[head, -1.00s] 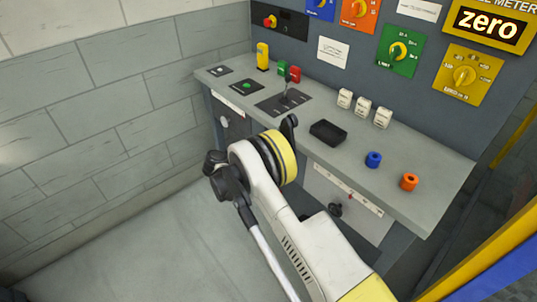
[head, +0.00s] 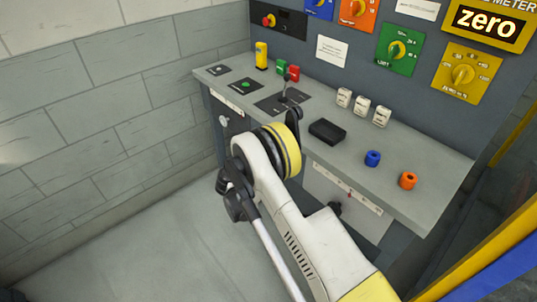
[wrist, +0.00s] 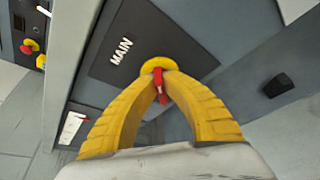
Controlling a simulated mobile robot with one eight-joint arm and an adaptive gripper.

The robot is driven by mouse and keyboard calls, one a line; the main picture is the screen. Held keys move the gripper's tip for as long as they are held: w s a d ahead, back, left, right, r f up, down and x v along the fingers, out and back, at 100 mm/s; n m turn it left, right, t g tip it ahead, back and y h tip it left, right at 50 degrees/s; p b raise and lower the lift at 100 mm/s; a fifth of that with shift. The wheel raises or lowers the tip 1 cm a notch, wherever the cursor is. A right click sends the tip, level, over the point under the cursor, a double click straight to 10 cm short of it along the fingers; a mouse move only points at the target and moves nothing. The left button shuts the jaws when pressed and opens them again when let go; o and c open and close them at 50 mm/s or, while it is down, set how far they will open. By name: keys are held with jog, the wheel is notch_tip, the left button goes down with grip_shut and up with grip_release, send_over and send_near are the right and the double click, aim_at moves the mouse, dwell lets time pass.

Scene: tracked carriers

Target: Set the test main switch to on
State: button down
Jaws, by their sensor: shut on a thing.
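The main switch (wrist: 161,77) shows in the wrist view as a red handle on a round yellow base. It is mounted on a dark plate (wrist: 118,65) lettered MAIN. The two yellow fingers of my gripper (wrist: 158,80) converge on the red handle and are shut on it, one on each side. The handle's tip shows between and below the fingers. The on and off marks cannot be read. In the head view, my arm hides the fingers and the switch near the desk's front edge.
A grey control desk (head: 440,195) carries a black lever (head: 286,85), a black tray (head: 328,132), a blue ring (head: 372,158) and an orange ring (head: 408,180). A black knob (wrist: 278,85) stands out to the right of the switch. The floor at left is clear.

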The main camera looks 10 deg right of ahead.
jog(key=m, duration=0.1)
jog(key=m+t, duration=0.2)
jog(key=m, duration=0.1)
jog(key=shift+s+d+f, duration=0.1)
jog(key=shift+s+f, duration=0.05)
jog(key=shift+f, duration=0.15)
jog(key=shift+f+m+t, duration=0.1)
jog(key=shift+m+t, duration=0.8)
jog(key=shift+m, duration=0.9)
jog(key=c, duration=1.5)
grip_release()
